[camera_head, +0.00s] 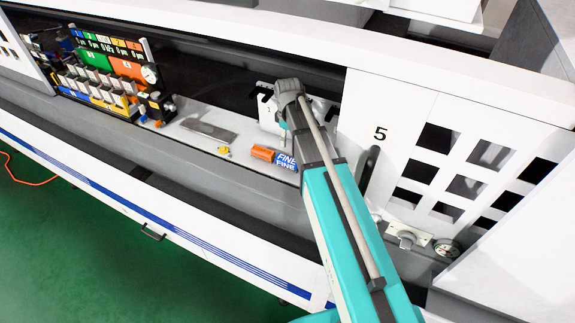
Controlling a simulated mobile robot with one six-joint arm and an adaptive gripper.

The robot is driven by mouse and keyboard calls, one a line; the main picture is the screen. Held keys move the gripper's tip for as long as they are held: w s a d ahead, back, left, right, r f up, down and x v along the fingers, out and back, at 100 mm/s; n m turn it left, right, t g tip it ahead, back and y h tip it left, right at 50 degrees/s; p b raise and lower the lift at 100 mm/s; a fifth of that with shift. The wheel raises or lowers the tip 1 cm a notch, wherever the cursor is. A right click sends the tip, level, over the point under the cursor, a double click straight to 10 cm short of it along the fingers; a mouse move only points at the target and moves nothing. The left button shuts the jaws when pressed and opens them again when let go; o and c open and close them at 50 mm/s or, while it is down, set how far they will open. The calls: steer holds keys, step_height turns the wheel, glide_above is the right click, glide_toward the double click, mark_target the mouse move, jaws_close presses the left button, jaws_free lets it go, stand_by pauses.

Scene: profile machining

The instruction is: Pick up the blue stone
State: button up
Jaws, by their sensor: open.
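A blue block marked "FINE" in white letters (286,161) lies on the light work surface inside the machine bay, touching or very near an orange rounded piece (262,153) at its left. It is the only blue stone-like thing that I can make out, and my teal arm hides its right end. My arm reaches in from the lower right and its grey joint is above and just right of the block. The jaws of my gripper do not show; they seem hidden behind the arm.
A rack of coloured parts (112,62) stands at the left. A flat grey plate (208,131) and a small yellow piece (224,151) lie left of the block. A white door panel marked 5 (395,105), with a dark handle (369,168), bounds the right side.

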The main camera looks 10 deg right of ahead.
mark_target(288, 159)
steer(key=shift+f+b, duration=3.35)
steer(key=shift+f, duration=0.3)
steer(key=shift+s+a+f+b, duration=0.1)
steer(key=shift+f+b, duration=1.2)
steer(key=shift+s+a+f+b, duration=0.1)
steer(key=shift+f+b, duration=1.15)
steer(key=shift+f, duration=0.05)
jaws_close()
